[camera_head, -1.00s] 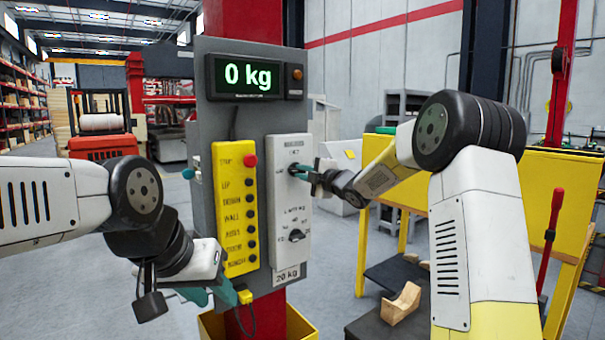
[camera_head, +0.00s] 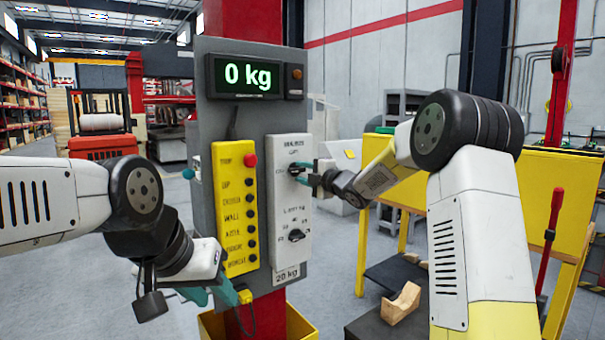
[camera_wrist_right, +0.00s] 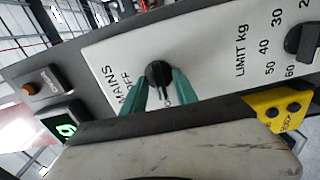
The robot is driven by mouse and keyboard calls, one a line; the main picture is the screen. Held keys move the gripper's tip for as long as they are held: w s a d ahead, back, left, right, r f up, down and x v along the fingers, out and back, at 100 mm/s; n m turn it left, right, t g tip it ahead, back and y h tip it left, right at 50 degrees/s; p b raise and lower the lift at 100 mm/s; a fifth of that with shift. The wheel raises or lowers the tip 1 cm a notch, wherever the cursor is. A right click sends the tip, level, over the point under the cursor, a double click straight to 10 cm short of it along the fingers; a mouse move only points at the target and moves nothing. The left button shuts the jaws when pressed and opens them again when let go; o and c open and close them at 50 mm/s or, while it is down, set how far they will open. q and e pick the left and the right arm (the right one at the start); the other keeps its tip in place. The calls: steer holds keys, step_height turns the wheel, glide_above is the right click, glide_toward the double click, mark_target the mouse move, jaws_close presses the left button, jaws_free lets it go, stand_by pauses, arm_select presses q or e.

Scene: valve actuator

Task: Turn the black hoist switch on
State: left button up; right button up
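The black mains switch (camera_wrist_right: 158,73) is a round knob with a narrow grip on a white panel (camera_head: 291,200). In the right wrist view it sits between the teal fingertips of my right gripper (camera_wrist_right: 159,82). The fingers stand apart on either side of the knob; whether they touch it is unclear. The "OFF" lettering shows to its left, and other lettering is partly hidden by the fingers. In the head view my right gripper (camera_head: 303,172) reaches the panel's upper part from the right. My left gripper (camera_head: 212,293) is open and empty below the yellow button box.
A second black knob (camera_head: 296,235), marked LIMIT kg, is lower on the panel. The yellow button box (camera_head: 235,215) with a red top button is left of it. The display (camera_head: 247,76) reads 0 kg. A yellow bench (camera_head: 510,190) stands at right.

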steer(key=shift+r, duration=0.1)
steer(key=v, duration=0.7)
steer(key=shift+s+d, duration=0.25)
steer(key=shift+s, duration=0.05)
steer(key=s+d+m+g+h, duration=0.1)
steer(key=s+d+m+h, duration=0.9)
steer(key=s+m, duration=0.4)
steer(key=s+f+m+g, duration=0.3)
steer(key=s+f+m, duration=0.2)
steer(key=s, duration=0.8)
steer(key=s+f+m+g+y, duration=0.1)
steer(key=s+f+m+g, duration=0.3)
steer(key=s, duration=0.9)
steer(key=shift+s+a+f+m+y, duration=0.15)
steer(key=shift+a+f+m+y, duration=0.15)
steer(key=shift+f+m, duration=0.15)
